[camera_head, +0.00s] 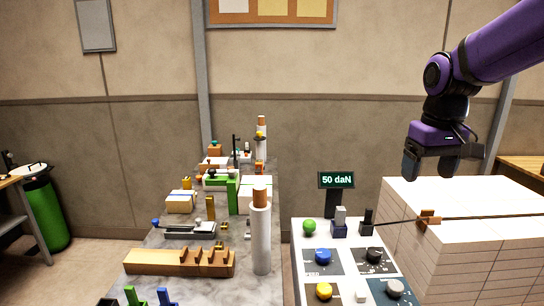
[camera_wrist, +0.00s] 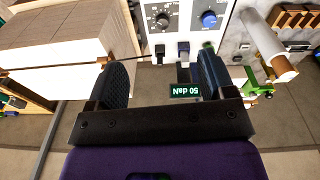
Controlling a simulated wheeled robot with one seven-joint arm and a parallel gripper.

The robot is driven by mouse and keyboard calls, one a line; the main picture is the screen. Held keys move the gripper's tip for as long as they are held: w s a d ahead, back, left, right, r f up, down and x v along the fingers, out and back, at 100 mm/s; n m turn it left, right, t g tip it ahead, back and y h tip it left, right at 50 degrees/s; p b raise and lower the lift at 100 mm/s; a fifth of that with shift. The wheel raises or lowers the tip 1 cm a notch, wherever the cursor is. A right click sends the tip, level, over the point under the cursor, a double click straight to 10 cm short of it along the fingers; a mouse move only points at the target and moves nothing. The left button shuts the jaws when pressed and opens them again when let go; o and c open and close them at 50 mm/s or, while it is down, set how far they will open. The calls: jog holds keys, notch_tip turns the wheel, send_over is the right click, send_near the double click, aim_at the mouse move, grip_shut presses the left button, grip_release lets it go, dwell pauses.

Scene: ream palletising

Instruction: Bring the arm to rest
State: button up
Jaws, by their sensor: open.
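My gripper (camera_head: 430,165) hangs from my purple arm at the right of the head view, fingers pointing down. It is open, with nothing between its fingers. It is above the left part of a big stack of white reams (camera_head: 470,200), and the head view does not show clearly how high above. In the wrist view my gripper (camera_wrist: 155,82) shows its two dark fingers wide apart. The stack of reams (camera_wrist: 60,40) is at the upper left there, and the control panel lies beyond the fingers.
A control panel (camera_head: 345,262) with knobs and buttons stands left of the stack. A display (camera_head: 336,180) reading "50 daN" rises behind it. A cluttered grey worktop (camera_head: 190,262) with a white roll (camera_head: 261,235) is further left. A thin dark rod crosses the stack's near side.

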jog(key=s+r+m+t, duration=0.1)
jog(key=s+t, duration=0.3)
jog(key=s, duration=1.5)
